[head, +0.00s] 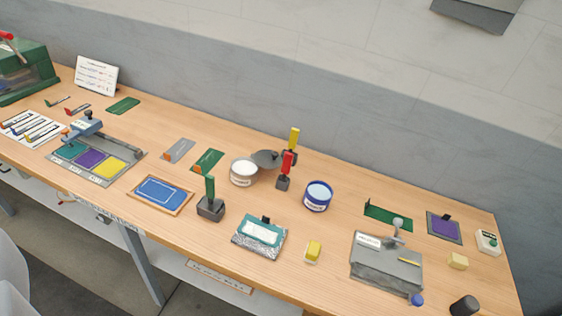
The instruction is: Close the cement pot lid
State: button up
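A round pot with a pale band and a whitish top (243,172) stands near the middle of the workbench and looks like the cement pot. A dark grey round lid with a small knob (267,159) is just behind and to the right of it, off the pot's mouth. I cannot tell whether the lid is hinged to the pot or lies on the bench. A second pot, blue and white (317,196), stands further right, and its label is too small to read. My gripper is not in view.
A green-handled block (210,206) stands in front of the pale pot. A blue framed mat (160,194), a grey metal press plate (386,265) and a yellow block (313,250) lie around. A grey wall is behind.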

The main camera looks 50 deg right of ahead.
aim_at(265, 159)
jog(key=z, duration=1.05)
jog(key=i, duration=1)
jog(key=z, duration=0.15)
jog(key=k, duration=1)
jog(key=u, duration=0.3)
jog(key=i, duration=1)
